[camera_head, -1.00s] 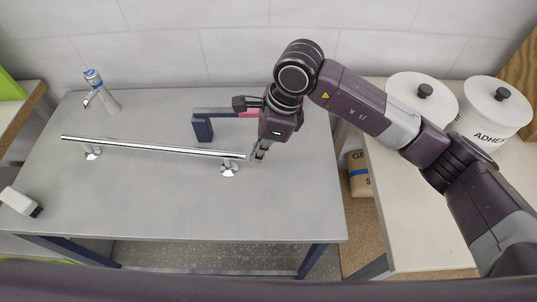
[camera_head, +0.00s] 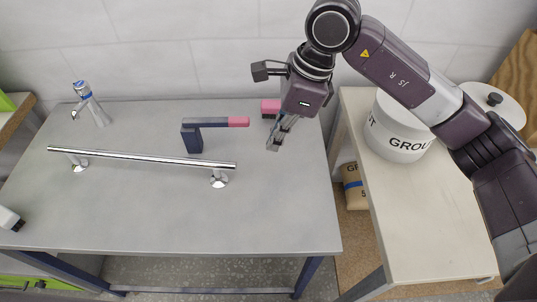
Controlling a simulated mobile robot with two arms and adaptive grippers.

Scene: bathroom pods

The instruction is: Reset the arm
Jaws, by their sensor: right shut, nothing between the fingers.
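My right gripper (camera_head: 278,134) hangs over the right part of the grey table (camera_head: 270,215), shut with nothing between its fingers. It points down and is apart from the things around it. My right arm comes in from the right side. A chrome grab bar (camera_head: 145,157) on two round mounts stands on the table to the left of the gripper.
A dark blue tool with a pink tip (camera_head: 193,138) and a pink block (camera_head: 270,107) are near the gripper. A chrome faucet (camera_head: 92,105) stands at the back left. A white tub (camera_head: 395,135) sits on the right side table. The table's front is clear.

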